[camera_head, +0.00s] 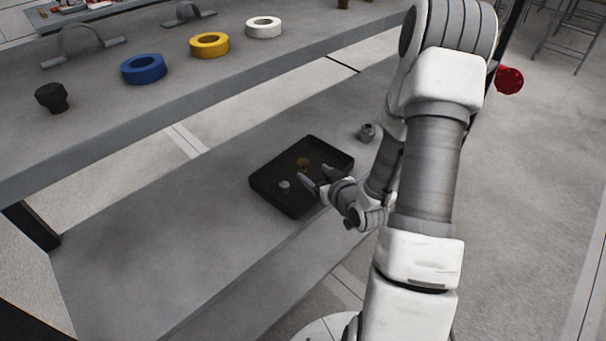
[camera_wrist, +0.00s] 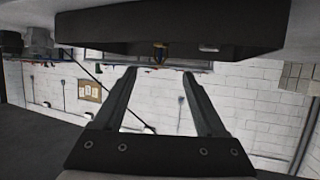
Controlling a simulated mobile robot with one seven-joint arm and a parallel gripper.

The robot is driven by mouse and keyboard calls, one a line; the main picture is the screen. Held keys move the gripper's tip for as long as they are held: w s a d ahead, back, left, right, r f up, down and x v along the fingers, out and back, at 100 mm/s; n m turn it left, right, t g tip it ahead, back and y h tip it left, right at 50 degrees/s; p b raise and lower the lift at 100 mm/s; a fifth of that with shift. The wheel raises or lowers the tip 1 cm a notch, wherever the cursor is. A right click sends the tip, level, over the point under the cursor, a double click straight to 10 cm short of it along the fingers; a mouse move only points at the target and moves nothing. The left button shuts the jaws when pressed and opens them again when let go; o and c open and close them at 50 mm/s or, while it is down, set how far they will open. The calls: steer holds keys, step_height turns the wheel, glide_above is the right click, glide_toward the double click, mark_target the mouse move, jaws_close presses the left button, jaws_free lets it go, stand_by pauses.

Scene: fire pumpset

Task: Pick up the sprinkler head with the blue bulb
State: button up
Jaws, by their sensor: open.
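A black tray (camera_head: 265,184) stands on the lower shelf. A brass-coloured sprinkler head (camera_head: 303,164) is in its middle, and a small silver piece (camera_head: 284,185) lies nearer its left front. No blue bulb can be made out; both pieces are too small to tell. My gripper (camera_head: 317,176) is open and empty, with its fingers over the right front part of the tray in the head view. In the wrist view the fingers (camera_wrist: 157,72) point at the tray (camera_wrist: 110,48), with the brass piece (camera_wrist: 160,46) roughly between their lines and the silver piece (camera_wrist: 208,47) to the right.
A grey fitting (camera_head: 366,132) stands on the shelf just beyond the tray's right corner. The upper shelf (camera_head: 110,118) holds blue (camera_head: 143,69), yellow (camera_head: 209,45) and white (camera_head: 263,27) rings and a black fitting (camera_head: 52,97). The lower shelf left of the tray is clear.

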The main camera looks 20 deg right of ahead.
mark_target(306, 165)
steer(key=x, duration=0.7)
steer(key=shift+w+r+b, duration=0.1)
steer(key=shift+w+b, duration=0.3)
steer(key=shift+w, duration=0.1)
jaws_close()
